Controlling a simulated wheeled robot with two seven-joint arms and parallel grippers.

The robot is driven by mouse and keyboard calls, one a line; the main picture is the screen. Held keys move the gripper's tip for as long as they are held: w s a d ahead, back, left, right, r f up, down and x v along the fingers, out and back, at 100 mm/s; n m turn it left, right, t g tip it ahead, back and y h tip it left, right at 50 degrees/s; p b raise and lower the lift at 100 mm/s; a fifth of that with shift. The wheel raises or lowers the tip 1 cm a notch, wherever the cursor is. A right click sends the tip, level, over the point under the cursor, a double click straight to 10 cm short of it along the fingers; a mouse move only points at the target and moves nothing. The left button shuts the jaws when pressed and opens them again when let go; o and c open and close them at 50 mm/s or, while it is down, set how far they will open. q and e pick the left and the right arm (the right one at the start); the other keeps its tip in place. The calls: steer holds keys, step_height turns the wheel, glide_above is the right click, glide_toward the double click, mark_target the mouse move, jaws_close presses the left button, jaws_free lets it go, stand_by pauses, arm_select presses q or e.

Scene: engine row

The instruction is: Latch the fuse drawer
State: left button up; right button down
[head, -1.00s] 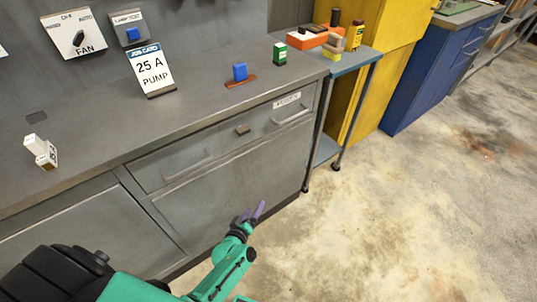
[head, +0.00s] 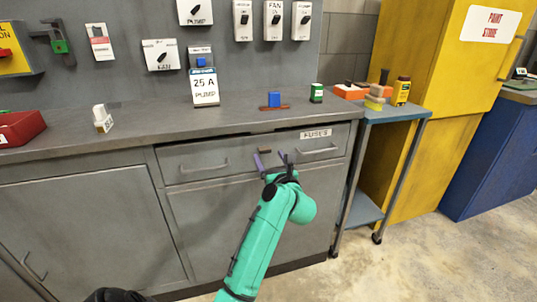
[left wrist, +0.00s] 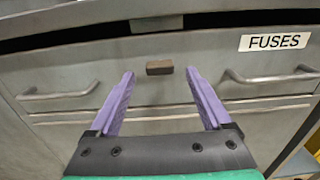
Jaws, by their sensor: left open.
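The fuse drawer (head: 225,152) is a wide grey drawer under the bench top, with a FUSES label (head: 315,133) at its right and two bar handles. A dark gap shows along its top edge; how far it stands out is hard to tell. A small brown block (head: 264,150), apparently the latch, sits at the middle of its front; it also shows in the left wrist view (left wrist: 159,67). My left gripper (head: 270,158) is open and empty in front of the drawer. In the left wrist view its purple fingers (left wrist: 160,76) point at the drawer, on either side of the block. My right gripper is not in view.
A cart (head: 400,110) stands at the right, beside a yellow cabinet (head: 450,60). Open floor lies at lower right.

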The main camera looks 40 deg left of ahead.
mark_target(267, 152)
arm_select(q)
steer(key=x, duration=0.3)
steer(key=shift+w+a, duration=0.2)
steer(key=shift+a, duration=0.05)
jaws_close()
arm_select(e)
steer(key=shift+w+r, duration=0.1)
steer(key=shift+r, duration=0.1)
